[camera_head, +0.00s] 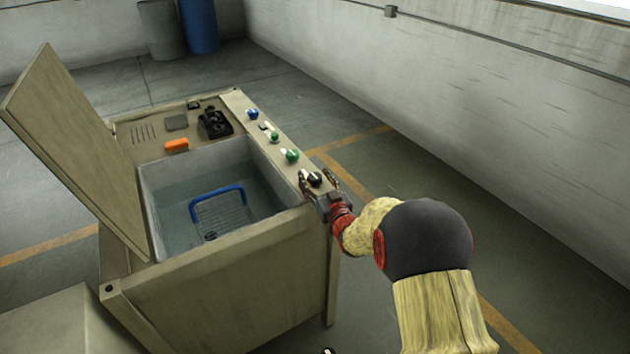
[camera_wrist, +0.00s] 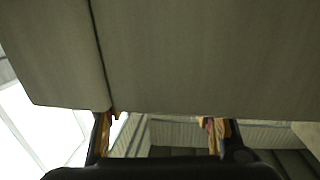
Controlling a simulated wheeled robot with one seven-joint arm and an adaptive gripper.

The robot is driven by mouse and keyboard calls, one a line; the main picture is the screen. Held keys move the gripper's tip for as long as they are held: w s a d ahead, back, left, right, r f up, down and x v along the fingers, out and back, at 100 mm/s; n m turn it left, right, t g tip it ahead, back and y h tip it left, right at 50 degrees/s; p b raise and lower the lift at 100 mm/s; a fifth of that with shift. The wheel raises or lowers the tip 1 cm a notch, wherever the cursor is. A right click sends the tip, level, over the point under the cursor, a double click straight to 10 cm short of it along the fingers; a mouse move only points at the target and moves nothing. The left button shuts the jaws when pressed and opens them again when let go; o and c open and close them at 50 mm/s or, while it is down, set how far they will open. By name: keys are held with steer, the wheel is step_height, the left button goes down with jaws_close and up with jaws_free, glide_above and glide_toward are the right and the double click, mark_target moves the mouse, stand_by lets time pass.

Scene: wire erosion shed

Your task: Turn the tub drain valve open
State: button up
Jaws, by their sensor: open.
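The tub (camera_head: 165,200) is a beige cabinet with a pale basin of water. A raised strip along its right rim carries several knobs; none has a readable label, so I cannot tell by marking which is the drain valve. A black knob (camera_head: 315,179) sits at the strip's near end. My gripper (camera_head: 318,184) is open there, one finger on each side of the black knob in the head view; I cannot tell whether they touch it. In the wrist view both fingertips (camera_wrist: 160,132) show apart below a plain drab panel (camera_wrist: 200,55), and no knob shows.
A green knob (camera_head: 292,155), a smaller green knob (camera_head: 274,136) and a blue knob (camera_head: 253,114) line the strip. A blue-handled basket (camera_head: 220,210) sits in the water. The raised lid (camera_head: 75,150) leans left. Floor (camera_head: 400,165) is free toward the right wall.

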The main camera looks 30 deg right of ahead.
steer(key=shift+w, duration=0.15)
steer(key=shift+c, duration=0.8)
steer(key=c, duration=1)
